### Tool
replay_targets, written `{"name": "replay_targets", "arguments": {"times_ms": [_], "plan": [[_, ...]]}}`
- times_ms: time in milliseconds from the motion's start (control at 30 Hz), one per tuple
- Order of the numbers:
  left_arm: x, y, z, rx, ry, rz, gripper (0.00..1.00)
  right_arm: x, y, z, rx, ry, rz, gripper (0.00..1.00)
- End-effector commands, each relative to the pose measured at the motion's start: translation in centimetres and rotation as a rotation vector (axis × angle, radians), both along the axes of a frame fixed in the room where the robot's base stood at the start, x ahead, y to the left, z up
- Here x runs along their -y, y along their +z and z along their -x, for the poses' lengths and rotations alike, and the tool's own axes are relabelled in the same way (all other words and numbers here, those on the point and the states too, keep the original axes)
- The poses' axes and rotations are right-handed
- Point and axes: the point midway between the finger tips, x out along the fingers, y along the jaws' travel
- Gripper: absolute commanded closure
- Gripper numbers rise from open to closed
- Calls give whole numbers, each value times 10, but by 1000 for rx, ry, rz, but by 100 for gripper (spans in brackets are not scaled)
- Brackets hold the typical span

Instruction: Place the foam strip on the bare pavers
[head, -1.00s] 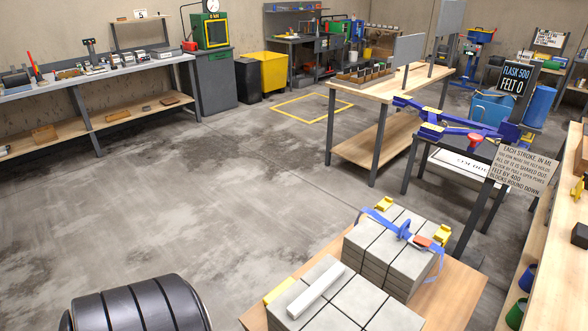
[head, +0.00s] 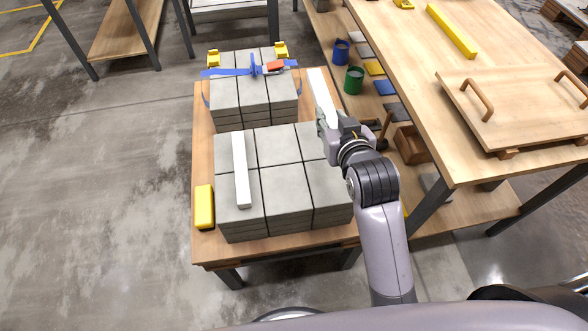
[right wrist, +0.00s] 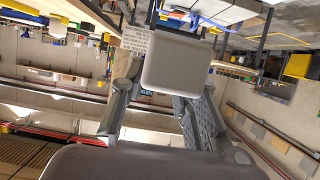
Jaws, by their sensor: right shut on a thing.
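My right gripper (head: 335,128) is shut on a white foam strip (head: 322,97). It holds the strip near its lower end, by the right side of the paver stacks. In the right wrist view the strip's pale end (right wrist: 180,62) is between the fingers. The near stack of grey pavers (head: 285,190) stands on a wooden table (head: 206,120). A second white strip (head: 241,178) lies lengthwise on its left column; its middle and right columns look bare on top. My left gripper is not in view.
Behind it a paver stack (head: 228,98) carries a blue strap (head: 228,72) and yellow corner pieces. A yellow block (head: 204,207) sits at the table's left edge. A wooden bench (head: 430,90) with a handled board (head: 525,105) stands to the right, cups below.

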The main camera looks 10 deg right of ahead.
Motion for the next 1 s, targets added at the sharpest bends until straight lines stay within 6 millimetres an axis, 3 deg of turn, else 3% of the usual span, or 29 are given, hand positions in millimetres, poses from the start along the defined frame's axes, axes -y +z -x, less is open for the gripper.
{"name": "replay_targets", "arguments": {"times_ms": [167, 433, 1000], "plan": [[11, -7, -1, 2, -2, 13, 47, 1, -50, 2, -11, 0, 3, 91], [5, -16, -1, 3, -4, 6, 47, 0, -119, 2, -8, 1, 2, 91], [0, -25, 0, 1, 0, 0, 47, 1, -188, 1, -4, 0, 0, 91]]}}
